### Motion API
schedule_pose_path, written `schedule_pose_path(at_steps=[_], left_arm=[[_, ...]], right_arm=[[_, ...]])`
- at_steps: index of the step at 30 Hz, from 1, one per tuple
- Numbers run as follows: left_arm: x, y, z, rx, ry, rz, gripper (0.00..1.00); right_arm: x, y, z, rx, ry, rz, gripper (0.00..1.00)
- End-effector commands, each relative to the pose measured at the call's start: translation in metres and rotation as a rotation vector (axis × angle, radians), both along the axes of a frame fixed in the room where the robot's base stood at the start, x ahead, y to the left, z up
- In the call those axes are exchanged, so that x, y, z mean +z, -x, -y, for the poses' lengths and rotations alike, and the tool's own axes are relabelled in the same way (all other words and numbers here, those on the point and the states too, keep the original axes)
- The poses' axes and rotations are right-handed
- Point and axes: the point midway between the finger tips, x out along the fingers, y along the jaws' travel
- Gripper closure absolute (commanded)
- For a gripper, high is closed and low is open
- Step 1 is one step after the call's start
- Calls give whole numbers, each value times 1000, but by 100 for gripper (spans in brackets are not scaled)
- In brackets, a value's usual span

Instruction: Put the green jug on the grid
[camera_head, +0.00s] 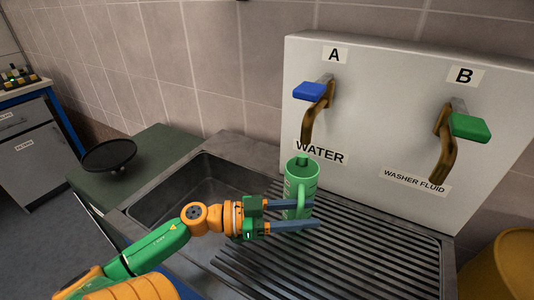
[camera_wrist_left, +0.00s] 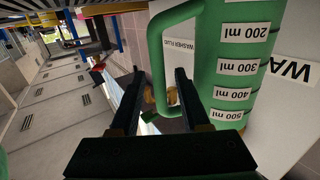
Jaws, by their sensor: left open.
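The green jug (camera_head: 300,178) is upright below the water tap, at the left back part of the ribbed grid (camera_head: 350,250). I cannot tell whether its base rests fully on the grid. My left gripper (camera_head: 315,214) is open at the jug's near side, with its fingers level and pointing right. In the left wrist view the jug body (camera_wrist_left: 240,65), with its volume labels, fills the right side. The jug's handle (camera_wrist_left: 157,50) is at the open fingertips (camera_wrist_left: 160,72); no grip on it shows. My right gripper is not in view.
A rusty tap with a blue lever (camera_head: 308,91) hangs above the jug. A second tap with a green lever (camera_head: 470,127) is at the right. An empty sink basin (camera_head: 180,190) lies left of the grid. A black pan (camera_head: 109,155) is on the green counter. A yellow bin (camera_head: 515,265) stands at the right.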

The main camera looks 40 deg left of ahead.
Motion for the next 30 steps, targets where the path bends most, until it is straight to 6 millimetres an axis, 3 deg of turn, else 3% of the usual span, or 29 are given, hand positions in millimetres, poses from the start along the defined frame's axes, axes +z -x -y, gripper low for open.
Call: schedule_pose_path(at_steps=[6,12,30], left_arm=[[-2,42,-37,5,0,-5,54],[0,68,-60,2,0,-1,54],[1,73,-63,0,0,0,54]], right_arm=[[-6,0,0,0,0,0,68],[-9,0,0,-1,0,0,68],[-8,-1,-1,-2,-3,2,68]])
